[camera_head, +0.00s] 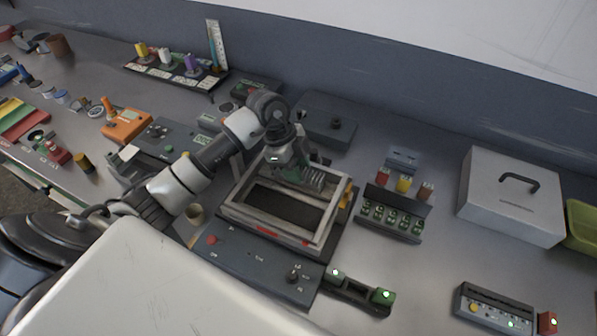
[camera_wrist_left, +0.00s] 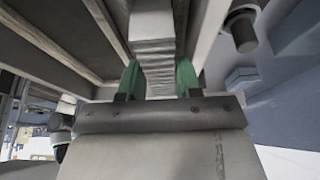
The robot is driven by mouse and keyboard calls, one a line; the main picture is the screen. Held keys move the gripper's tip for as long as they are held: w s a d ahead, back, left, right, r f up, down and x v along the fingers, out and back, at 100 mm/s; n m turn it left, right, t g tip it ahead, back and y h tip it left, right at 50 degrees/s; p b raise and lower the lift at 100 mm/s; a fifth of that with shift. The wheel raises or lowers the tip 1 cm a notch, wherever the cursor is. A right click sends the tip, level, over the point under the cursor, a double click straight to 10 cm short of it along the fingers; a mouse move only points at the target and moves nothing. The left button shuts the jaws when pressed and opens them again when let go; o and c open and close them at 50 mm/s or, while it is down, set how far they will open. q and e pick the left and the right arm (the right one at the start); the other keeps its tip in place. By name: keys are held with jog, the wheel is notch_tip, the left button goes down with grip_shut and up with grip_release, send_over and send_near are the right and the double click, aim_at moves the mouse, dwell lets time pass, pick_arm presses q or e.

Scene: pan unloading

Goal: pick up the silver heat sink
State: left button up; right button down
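The silver heat sink (camera_head: 313,179), a block with fins, is at the far inside part of the rectangular metal pan (camera_head: 262,229) in the head view. My left gripper (camera_head: 296,172) reaches over the pan from the left and is at the heat sink, partly hiding it. In the left wrist view the finned heat sink (camera_wrist_left: 159,72) lies between the two green fingertips of the left gripper (camera_wrist_left: 159,80). My right gripper is not in view.
The pan sits on a dark station with a control panel (camera_head: 250,268). A rack with coloured parts (camera_head: 392,219) stands to its right, then a grey case (camera_head: 510,198) with a handle. A dark box (camera_head: 323,124) is behind. The table between rack and case is clear.

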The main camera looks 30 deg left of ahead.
pick_arm(q)
jog(key=c, duration=0.6)
